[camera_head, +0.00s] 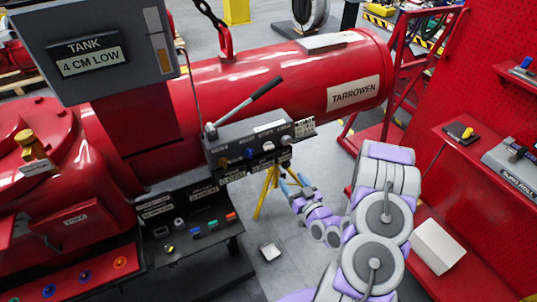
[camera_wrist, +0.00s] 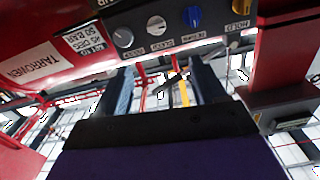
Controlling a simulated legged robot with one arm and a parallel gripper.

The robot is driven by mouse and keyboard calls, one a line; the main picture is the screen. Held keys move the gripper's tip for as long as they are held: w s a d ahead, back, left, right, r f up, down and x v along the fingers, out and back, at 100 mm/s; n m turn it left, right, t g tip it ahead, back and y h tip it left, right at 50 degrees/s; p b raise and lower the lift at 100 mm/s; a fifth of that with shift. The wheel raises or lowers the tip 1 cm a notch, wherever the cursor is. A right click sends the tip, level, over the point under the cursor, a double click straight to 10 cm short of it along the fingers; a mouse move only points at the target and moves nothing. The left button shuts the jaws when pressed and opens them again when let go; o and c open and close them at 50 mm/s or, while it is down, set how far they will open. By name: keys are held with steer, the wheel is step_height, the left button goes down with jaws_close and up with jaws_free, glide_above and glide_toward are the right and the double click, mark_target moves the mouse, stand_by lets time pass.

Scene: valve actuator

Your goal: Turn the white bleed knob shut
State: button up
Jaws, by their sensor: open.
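The white knob (camera_head: 268,147) is on the front of a dark control block, between a blue knob (camera_head: 249,154) and a grey knob (camera_head: 286,140). In the wrist view the white knob (camera_wrist: 156,25) is near the top, with the grey knob (camera_wrist: 123,37) to its left and the blue knob (camera_wrist: 192,16) to its right. My gripper (camera_head: 291,184) is in front of and below the block, apart from the knobs. In the wrist view my gripper (camera_wrist: 167,80) is open and empty, its two fingers pointing up the picture below the knob row. Small labels are hard to read.
A lever (camera_head: 245,103) rises from the block, in front of the red tank (camera_head: 285,85). A yellow tripod (camera_head: 266,190) stands close to my gripper. Red shelves (camera_head: 470,150) stand right of my arm.

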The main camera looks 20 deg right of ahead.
glide_toward(270, 148)
steer(key=w+b, duration=0.2)
steer(key=w, duration=0.6)
steer(key=shift+w+d, duration=0.15)
steer(key=shift+d, duration=0.05)
steer(key=shift+a, duration=0.45)
steer(key=shift+c, duration=0.2)
steer(key=shift+d, duration=0.3)
steer(key=c, duration=0.6)
steer(key=shift+a, duration=0.1)
steer(key=c, duration=0.4)
